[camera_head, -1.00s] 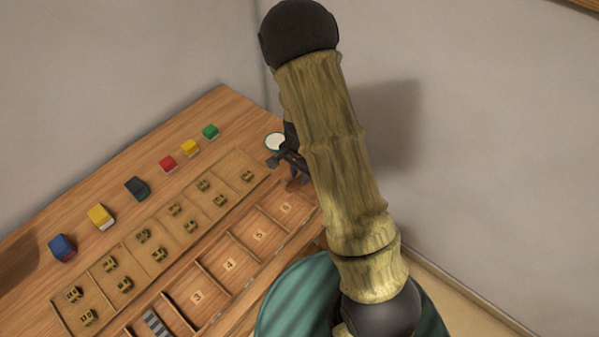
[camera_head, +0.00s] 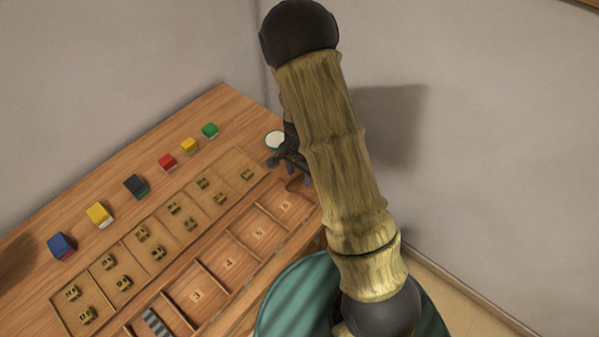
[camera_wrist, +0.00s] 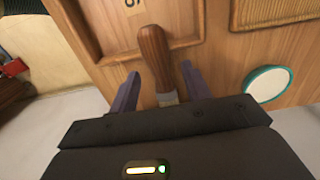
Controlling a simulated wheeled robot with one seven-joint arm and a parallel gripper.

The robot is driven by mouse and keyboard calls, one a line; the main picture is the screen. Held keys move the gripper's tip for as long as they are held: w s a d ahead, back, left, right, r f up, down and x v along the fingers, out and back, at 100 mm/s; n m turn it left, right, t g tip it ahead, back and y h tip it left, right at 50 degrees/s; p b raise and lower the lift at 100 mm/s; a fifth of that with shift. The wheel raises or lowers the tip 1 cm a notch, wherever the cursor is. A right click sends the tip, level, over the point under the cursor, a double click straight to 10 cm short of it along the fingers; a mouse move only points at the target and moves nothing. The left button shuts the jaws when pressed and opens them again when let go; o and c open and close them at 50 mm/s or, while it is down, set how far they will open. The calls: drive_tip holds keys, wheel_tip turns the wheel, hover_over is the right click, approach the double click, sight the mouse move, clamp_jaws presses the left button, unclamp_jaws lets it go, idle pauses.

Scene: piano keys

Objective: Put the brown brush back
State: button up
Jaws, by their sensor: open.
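The brown brush (camera_wrist: 155,50) has a rounded wooden handle and a pale metal collar; its lower end is hidden behind my gripper. My gripper (camera_wrist: 160,80) is open in the wrist view, with one dark finger on each side of the brush and gaps visible. In the head view, my gripper (camera_head: 290,170) is at the table's right end, mostly hidden by my arm, with part of the brush beside it. The handle's tip overlaps the edge of the compartment numbered 6 (camera_head: 284,207) in the wooden tray. I cannot tell whether the brush rests on the wood.
A round white dish with a green rim (camera_wrist: 268,84) is close to my gripper. A row of coloured blocks (camera_head: 136,187) lies along the back. A shallow tray (camera_head: 226,163) holds several small brass pieces. A striped grey object (camera_head: 156,323) lies in a front compartment.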

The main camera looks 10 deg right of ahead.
sight(301, 179)
drive_tip(key=shift+r, duration=0.15)
wheel_tip(301, 179, up, 13)
idle(0.4)
drive_tip(key=shift+d, duration=0.1)
idle(0.4)
drive_tip(key=s+d+r+n+t, duration=0.1)
drive_tip(key=s+r+n, duration=0.2)
drive_tip(key=s+n, duration=0.2)
drive_tip(key=s+d+r+n+t, duration=0.1)
drive_tip(key=s+r+n, duration=0.1)
drive_tip(key=s+n, duration=0.3)
drive_tip(key=s, duration=0.2)
drive_tip(key=shift+s+r+n+t, duration=0.4)
idle(0.6)
